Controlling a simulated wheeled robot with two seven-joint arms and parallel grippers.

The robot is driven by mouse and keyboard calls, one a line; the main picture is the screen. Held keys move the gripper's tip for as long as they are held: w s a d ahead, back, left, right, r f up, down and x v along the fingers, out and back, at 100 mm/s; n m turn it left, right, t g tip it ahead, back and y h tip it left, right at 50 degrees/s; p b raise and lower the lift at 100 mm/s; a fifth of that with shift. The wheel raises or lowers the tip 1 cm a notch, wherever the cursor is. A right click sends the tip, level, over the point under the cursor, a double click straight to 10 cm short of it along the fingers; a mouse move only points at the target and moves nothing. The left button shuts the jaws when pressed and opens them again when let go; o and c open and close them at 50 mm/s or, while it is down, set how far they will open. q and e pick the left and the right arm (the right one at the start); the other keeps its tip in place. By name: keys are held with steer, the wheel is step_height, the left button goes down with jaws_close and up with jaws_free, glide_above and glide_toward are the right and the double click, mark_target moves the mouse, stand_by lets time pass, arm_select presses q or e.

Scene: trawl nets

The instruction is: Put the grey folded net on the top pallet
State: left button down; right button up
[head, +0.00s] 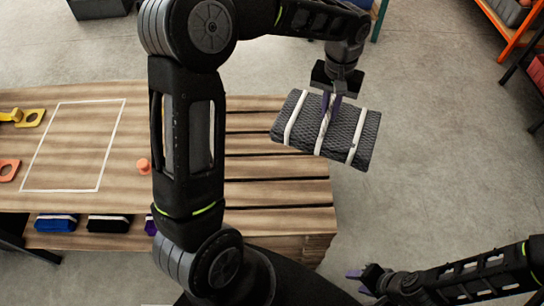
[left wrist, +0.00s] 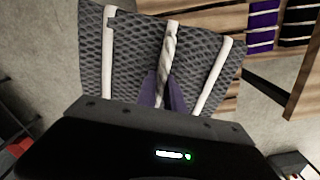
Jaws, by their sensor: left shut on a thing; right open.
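The grey folded net (head: 290,127), a flat bundle with white straps and a white rope, hangs from my left gripper (head: 330,100). The gripper is shut on the rope across its middle. The net is held in the air over the right edge of the slatted wooden top pallet (head: 270,193) in the head view. The net (left wrist: 135,52) fills much of the left wrist view, with the purple fingers (left wrist: 163,90) closed on the rope. My right gripper (head: 360,283) is open and empty at the lower right, over the floor.
A wooden table (head: 60,205) with a white outlined rectangle stands left of the pallet. Blue and black bundles (head: 108,223) sit on a shelf below.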

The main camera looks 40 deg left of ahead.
mark_target(300, 129)
arm_select(q)
steer(key=s+a+f+n+b, duration=0.1)
steer(key=a+f+n+b, duration=0.1)
steer(key=n+b, duration=0.1)
steer(key=s+a+f+n+b, duration=0.1)
steer(key=a+f+n+b, duration=0.1)
steer(key=f+n+b, duration=0.1)
steer(key=s+a+f+n+b, duration=0.1)
steer(key=s+f+n+b, duration=0.1)
steer(key=f+n+b, duration=0.1)
steer(key=shift+a+n, duration=0.4)
steer(key=shift+n, duration=0.2)
steer(key=s+a+f+n+b, duration=0.5)
steer(key=n+b, duration=0.3)
steer(key=n, duration=0.4)
steer(key=shift+s+f, duration=0.25)
steer(key=shift+f, duration=0.45)
steer(key=shift+f, duration=0.1)
steer(key=shift+f+b, duration=0.5)
steer(key=shift+f, duration=1.95)
step_height(300, 129, down, 5)
steer(key=shift+b, duration=0.4)
